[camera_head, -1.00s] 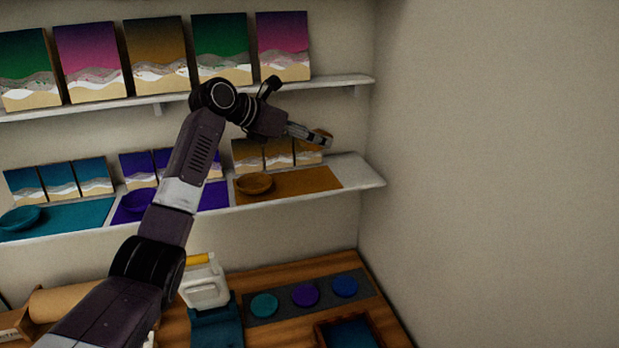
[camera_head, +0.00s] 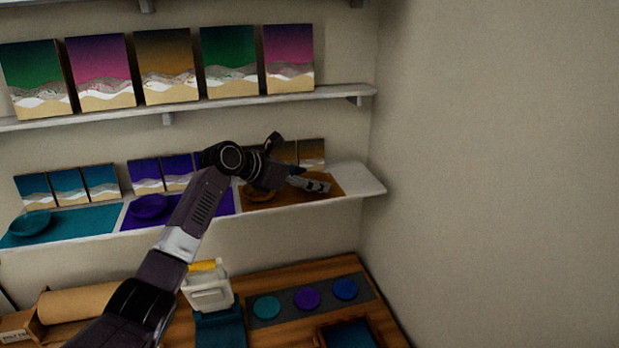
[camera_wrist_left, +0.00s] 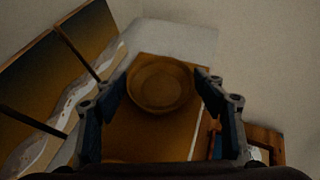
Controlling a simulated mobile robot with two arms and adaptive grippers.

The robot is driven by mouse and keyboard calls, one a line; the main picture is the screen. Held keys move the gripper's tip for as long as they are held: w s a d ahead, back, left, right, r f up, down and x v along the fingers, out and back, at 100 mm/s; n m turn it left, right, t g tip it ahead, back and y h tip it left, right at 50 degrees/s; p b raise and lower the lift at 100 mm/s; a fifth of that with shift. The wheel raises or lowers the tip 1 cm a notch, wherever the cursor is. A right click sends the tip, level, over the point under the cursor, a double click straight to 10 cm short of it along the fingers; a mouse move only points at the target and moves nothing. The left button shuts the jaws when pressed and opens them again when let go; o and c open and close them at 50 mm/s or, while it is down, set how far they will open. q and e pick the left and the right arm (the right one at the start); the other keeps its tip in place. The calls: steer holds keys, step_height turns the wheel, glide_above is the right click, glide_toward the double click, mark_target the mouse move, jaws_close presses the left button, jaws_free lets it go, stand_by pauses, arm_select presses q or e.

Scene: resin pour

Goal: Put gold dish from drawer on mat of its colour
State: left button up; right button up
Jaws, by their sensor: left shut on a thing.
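My left gripper (camera_head: 316,184) is shut on a gold-brown dish (camera_wrist_left: 160,84), which shows between its fingers in the left wrist view. The gripper and dish are low over the right part of the gold mat (camera_head: 290,199) on the lower shelf. The mat shows under the dish in the left wrist view (camera_wrist_left: 150,138). I cannot tell whether the dish touches the mat. Another gold dish (camera_head: 258,192) sits on the mat's left part, partly hidden by my arm. In the head view the held dish is hard to make out against the mat. My right gripper is not in view.
A purple dish (camera_head: 149,206) and a teal dish (camera_head: 30,223) sit on mats of their colours to the left. Small gold-toned pictures (camera_head: 312,154) lean on the wall behind the gold mat. The upper shelf (camera_head: 200,106) holds larger pictures. The shelf's right end is bare.

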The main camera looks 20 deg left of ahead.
arm_select(q)
steer(key=o, duration=0.8)
steer(key=shift+d+f, duration=0.1)
steer(key=o, duration=0.3)
steer(key=shift+o, duration=0.5)
steer(key=b+v, duration=0.3)
steer(key=v, duration=0.7)
steer(key=shift+s+a, duration=0.2)
steer(key=shift+s, duration=0.05)
steer(key=shift+s+a+r, duration=0.25)
steer(key=shift+s+r, duration=0.25)
steer(key=shift+r, duration=0.1)
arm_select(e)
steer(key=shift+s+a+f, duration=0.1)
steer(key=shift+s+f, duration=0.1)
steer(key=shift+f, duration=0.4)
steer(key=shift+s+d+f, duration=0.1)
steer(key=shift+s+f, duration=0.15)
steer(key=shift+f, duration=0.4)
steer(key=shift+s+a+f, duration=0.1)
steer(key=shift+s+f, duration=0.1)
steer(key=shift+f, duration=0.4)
